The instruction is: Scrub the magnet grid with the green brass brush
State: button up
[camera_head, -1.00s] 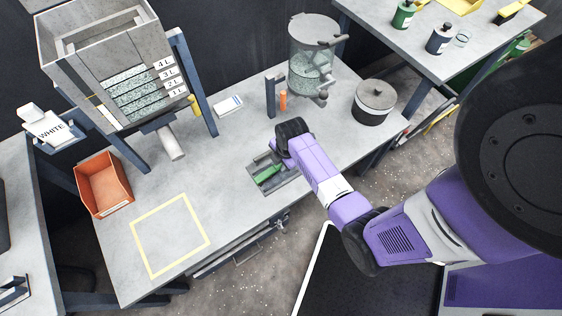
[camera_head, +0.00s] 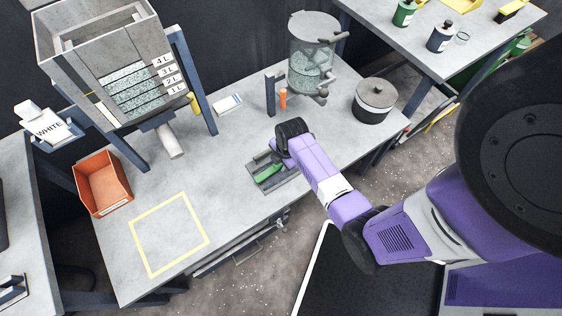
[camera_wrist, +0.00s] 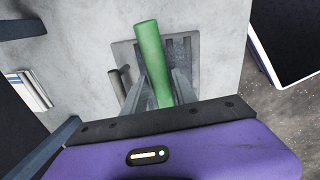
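The green brass brush (camera_head: 268,173) shows its handle over a shallow grey tray on the workbench. In the wrist view the green handle (camera_wrist: 150,60) runs between the two fingers of my gripper (camera_wrist: 158,82), which sit close against its sides. My gripper also shows in the head view (camera_head: 279,152), at the tray's far right side. The bristle end is hidden behind my gripper. The magnet grid (camera_wrist: 183,52) appears as dark parallel bars in the grey plate beneath the brush; my arm hides much of it in the head view.
An orange bin (camera_head: 103,184) and a yellow taped square (camera_head: 170,236) lie to the left. A clear canister (camera_head: 312,60) and a lidded pot (camera_head: 373,101) stand behind. The bench middle is clear.

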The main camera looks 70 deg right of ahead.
jog(key=shift+r+p, duration=0.35)
jog(key=shift+p, duration=0.15)
dwell(0.3)
grip_shut()
